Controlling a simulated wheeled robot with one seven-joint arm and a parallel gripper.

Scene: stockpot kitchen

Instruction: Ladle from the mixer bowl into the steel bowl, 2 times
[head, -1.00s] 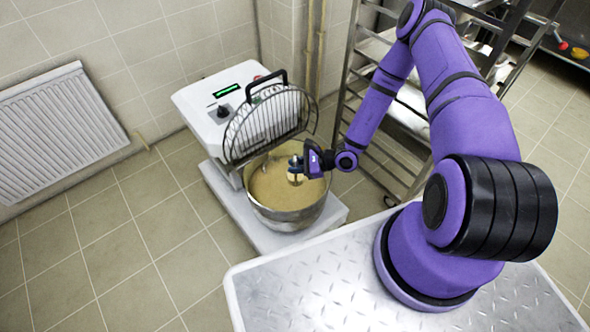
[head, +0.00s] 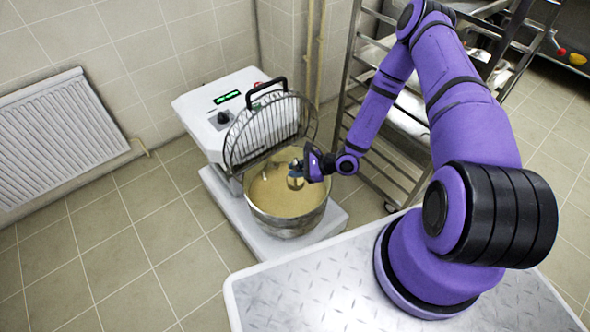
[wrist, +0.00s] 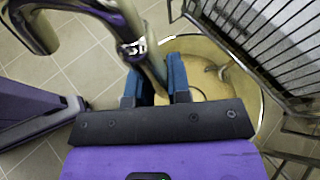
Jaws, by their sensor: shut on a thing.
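The mixer bowl (head: 278,220) is a wide steel bowl holding tan, dough-like contents, and it sits on the white mixer. My gripper (head: 297,166) is over the right part of this bowl. In the wrist view its blue fingers (wrist: 158,80) are shut on the metal handle of the ladle (wrist: 135,45), which rises to a curved end at upper left. The ladle's lower part (head: 295,182) shows just under my gripper in the head view, at or over the contents; I cannot tell which. The mixer bowl's rim (wrist: 190,38) also shows in the wrist view. I see no separate steel bowl.
A raised wire guard (head: 265,130) stands behind the bowl, against the mixer's white head (head: 215,110). A steel rack (head: 395,130) is behind my arm. A radiator (head: 65,135) hangs on the left wall. Tiled floor at left is clear.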

